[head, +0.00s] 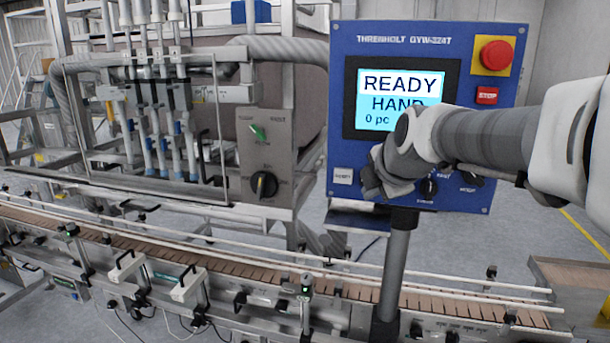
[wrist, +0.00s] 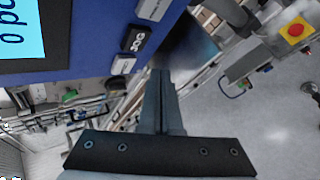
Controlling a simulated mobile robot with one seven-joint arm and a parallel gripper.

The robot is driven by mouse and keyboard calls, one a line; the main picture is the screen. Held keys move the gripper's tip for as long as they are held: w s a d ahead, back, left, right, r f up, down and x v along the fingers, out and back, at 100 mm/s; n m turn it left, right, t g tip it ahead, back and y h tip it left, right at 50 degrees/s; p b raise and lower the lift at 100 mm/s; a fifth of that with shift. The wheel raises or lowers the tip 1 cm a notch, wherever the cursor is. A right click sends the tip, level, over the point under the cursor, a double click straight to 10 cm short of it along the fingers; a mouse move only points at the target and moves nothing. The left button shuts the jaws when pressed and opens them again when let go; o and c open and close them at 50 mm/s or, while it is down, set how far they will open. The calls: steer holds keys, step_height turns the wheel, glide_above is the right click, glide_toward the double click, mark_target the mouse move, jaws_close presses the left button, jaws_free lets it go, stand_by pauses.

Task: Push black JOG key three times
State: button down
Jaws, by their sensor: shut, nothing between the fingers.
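The black JOG key (wrist: 134,40) shows in the wrist view on the blue control panel (wrist: 90,38), between two pale keys. In the head view the key is hidden behind my gripper and wrist. My gripper (wrist: 160,73) is shut and empty. Its fingertips appear just below and to the right of the JOG key in the wrist view; I cannot tell whether they touch the panel. In the head view my gripper (head: 370,188) is in front of the panel's (head: 343,100) lower left part. The screen (head: 400,90) reads READY, HAND and 0 pc.
A red emergency button (head: 496,55) and a red STOP key (head: 487,95) sit at the panel's upper right. A pale key (head: 343,176) is just left of my gripper. A grey box with a green switch and black knob (head: 264,184) stands left. A conveyor (head: 240,262) runs below.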

steer(key=shift+w+d+f+b, duration=0.2)
steer(key=shift+w+b, duration=0.1)
steer(key=shift+w, duration=0.35)
steer(key=shift+w+d+r, duration=0.1)
steer(key=shift+w+d, duration=0.05)
steer(key=shift+w, duration=0.35)
steer(key=shift+w+d+r, duration=0.1)
steer(key=shift+w+d, duration=0.05)
steer(key=shift+w, duration=0.3)
steer(key=shift+b, duration=0.3)
stand_by(0.5)
steer(key=shift+w+d+b, duration=0.15)
steer(key=shift+w+b, duration=0.2)
steer(key=shift+w, duration=0.05)
steer(key=shift+w+d, duration=0.15)
steer(key=shift+w, duration=0.2)
stand_by(0.7)
steer(key=shift+b, duration=0.35)
steer(key=shift+s+a+b, duration=0.25)
steer(key=shift+s+b, duration=0.05)
steer(key=shift+s, duration=0.45)
steer(key=shift+s, duration=0.15)
